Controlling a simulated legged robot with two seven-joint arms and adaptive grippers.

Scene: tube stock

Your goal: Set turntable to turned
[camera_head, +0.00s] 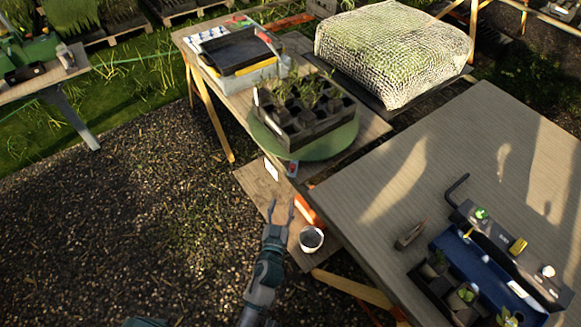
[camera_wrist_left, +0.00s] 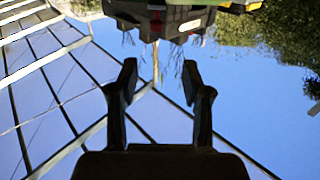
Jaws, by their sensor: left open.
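The turntable (camera_head: 341,142) is a round green disc on the wooden bench. A black pot tray (camera_head: 305,126) with seedlings stands on it and hides much of the disc. A small red-and-white piece (camera_head: 292,169) sits at the disc's front edge. My left gripper (camera_head: 281,203) is open and empty, in front of and below the turntable in the head view, apart from it. In the left wrist view the open fingers (camera_wrist_left: 160,82) show against sky, with the upside-down dark tray (camera_wrist_left: 160,18) beyond them. My right gripper is not in view.
A grey-topped table (camera_head: 400,170) stands at the right with a blue tray (camera_head: 470,262) and tools. A white cup (camera_head: 311,239) and an orange object (camera_head: 307,210) lie near my left gripper. A netted block (camera_head: 392,50) is behind. Gravel lies open at left.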

